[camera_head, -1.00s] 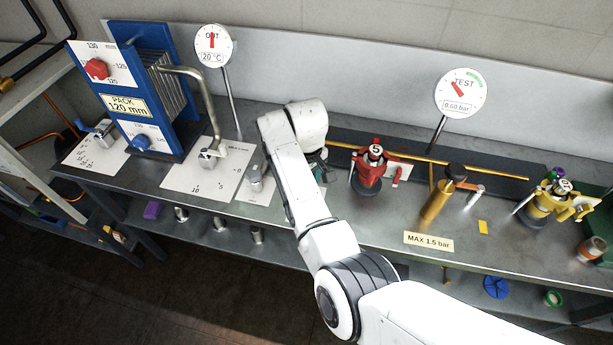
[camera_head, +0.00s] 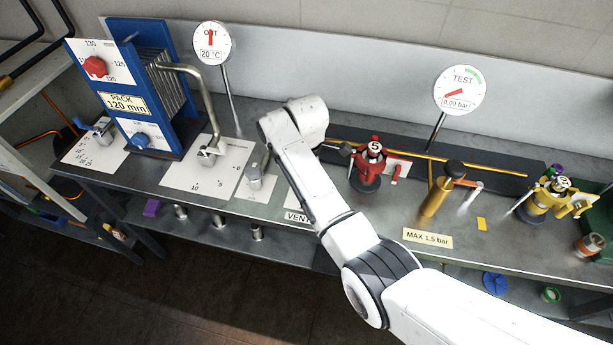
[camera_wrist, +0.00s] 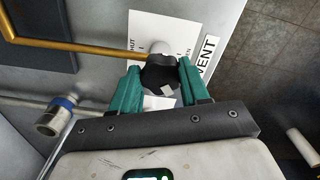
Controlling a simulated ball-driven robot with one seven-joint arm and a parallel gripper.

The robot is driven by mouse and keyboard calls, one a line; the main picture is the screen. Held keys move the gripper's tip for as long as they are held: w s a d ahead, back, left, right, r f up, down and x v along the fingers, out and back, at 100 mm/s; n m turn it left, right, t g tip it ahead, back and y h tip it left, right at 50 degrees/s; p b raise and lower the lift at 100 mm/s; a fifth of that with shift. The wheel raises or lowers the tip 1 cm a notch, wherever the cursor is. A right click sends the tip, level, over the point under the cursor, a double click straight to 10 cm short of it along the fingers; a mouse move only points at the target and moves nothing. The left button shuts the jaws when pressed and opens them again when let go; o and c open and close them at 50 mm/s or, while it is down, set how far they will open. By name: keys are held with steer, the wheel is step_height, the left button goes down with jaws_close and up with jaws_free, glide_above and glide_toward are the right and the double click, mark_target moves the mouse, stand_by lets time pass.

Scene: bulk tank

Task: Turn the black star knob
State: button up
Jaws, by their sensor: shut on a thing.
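The black star knob (camera_wrist: 160,72) shows in the wrist view in front of a white plate (camera_wrist: 148,30) with shut and open marks. A brass pipe (camera_wrist: 80,45) runs to it from the left. My gripper (camera_wrist: 160,80) has its two teal fingers on either side of the knob and is shut on it. In the head view my arm hides the knob and the fingers. The VENT label (camera_wrist: 207,57) is beside the plate; part of it shows in the head view (camera_head: 296,217).
The TEST gauge (camera_head: 460,90) reads 0.00 bar. A red valve (camera_head: 370,165), a brass cylinder (camera_head: 438,195) and a yellow valve (camera_head: 548,198) stand right of my arm. A lever on a white plate (camera_head: 207,158) and a blue plate pack (camera_head: 140,90) stand left.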

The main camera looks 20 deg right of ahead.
steer(key=shift+w+r+n, duration=0.15)
steer(key=shift+n, duration=1.75)
steer(key=shift+a, duration=0.1)
steer(key=o, duration=1.1)
steer(key=shift+c, duration=0.2)
